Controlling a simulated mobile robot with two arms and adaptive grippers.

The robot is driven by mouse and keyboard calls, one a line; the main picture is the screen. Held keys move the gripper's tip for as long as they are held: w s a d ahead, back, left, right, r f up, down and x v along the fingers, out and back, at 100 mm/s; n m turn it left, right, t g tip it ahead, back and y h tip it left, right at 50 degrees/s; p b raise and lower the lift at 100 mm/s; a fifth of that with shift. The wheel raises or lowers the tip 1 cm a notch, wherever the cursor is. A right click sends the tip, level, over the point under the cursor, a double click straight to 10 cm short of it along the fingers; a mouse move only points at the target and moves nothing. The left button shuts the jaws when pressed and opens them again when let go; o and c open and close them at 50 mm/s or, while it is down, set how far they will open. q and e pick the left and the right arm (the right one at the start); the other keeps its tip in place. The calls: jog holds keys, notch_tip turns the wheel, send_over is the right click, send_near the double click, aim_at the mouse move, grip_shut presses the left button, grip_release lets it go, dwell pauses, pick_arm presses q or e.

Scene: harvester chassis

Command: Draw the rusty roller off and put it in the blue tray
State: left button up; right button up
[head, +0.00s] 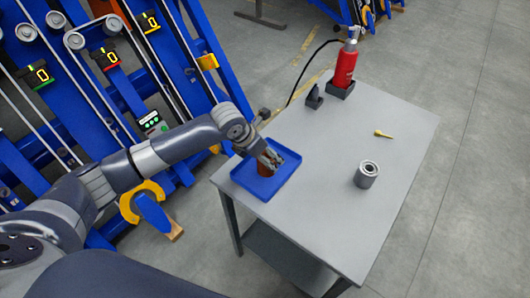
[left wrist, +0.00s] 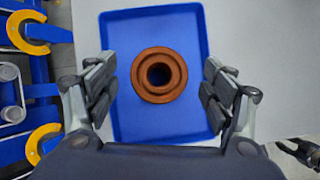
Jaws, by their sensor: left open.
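The rusty roller (left wrist: 159,75) is an orange-brown flanged ring with a dark bore. It is within the outline of the blue tray (left wrist: 130,125) in the left wrist view, its bore facing the camera. In the head view the roller (head: 265,170) shows partly under my left gripper (head: 271,158). The blue tray (head: 250,186) lies on the near left corner of the grey table. My left gripper, also in the left wrist view (left wrist: 159,88), is open, with its fingers apart on either side of the roller and gaps between. My right gripper is not seen.
On the grey table (head: 320,215) stand a clean metal roller (head: 367,175), a yellow-handled tool (head: 383,134), a small dark holder (head: 314,98) and a red extinguisher-like bottle (head: 346,65). The blue harvester chassis (head: 95,110) rises at left. The table's middle is clear.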

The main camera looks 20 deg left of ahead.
pick_arm(q)
jog(key=v, duration=1.2)
